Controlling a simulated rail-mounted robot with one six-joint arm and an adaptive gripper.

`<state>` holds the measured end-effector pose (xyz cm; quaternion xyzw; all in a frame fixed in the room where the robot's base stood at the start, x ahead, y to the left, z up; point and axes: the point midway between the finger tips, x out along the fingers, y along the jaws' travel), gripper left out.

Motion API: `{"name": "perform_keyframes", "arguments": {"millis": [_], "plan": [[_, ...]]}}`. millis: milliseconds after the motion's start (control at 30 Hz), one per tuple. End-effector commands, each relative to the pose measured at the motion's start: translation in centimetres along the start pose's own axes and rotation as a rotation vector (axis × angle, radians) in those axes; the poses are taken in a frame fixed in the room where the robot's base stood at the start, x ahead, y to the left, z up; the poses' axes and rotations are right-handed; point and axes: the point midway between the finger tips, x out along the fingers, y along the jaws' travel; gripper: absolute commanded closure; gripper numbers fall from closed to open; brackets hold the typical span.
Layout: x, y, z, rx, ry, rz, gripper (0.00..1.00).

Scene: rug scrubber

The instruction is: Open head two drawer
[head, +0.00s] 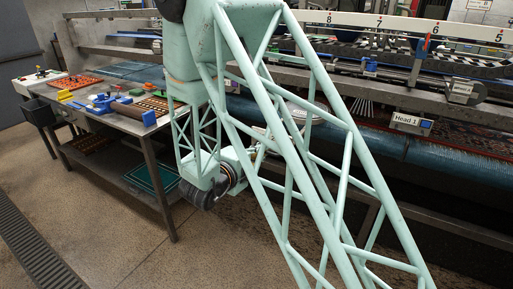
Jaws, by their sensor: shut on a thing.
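My mint-green lattice arm crosses the middle of the head view and covers much of the machine front. Beyond it, my gripper (261,139) is small and partly hidden by the lattice, reaching toward the machine to the left of the "Head 1" label (407,119). It is shut on a part there that I take to be the head two drawer. The fingertips and the contact are hidden. The drawer's outline and how far it stands out cannot be told.
A metal workbench (128,124) with tools and coloured trays stands at the left. The long machine (470,137) with numbered heads runs along the back and right. A floor grate (32,250) lies at the lower left. The floor beside the bench is clear.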

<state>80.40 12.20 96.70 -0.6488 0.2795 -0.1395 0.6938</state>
Motion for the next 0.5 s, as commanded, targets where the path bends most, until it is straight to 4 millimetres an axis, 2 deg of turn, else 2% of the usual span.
{"name": "perform_keyframes", "arguments": {"millis": [433, 467, 500], "plan": [[-0.1, -0.01, -0.41, 0.002, 0.007, 0.0, 1.0], [-0.1, -0.01, -0.41, 0.002, 0.007, 0.0, 0.92], [-0.09, -0.01, -0.41, 0.003, 0.007, 0.0, 0.88]]}}
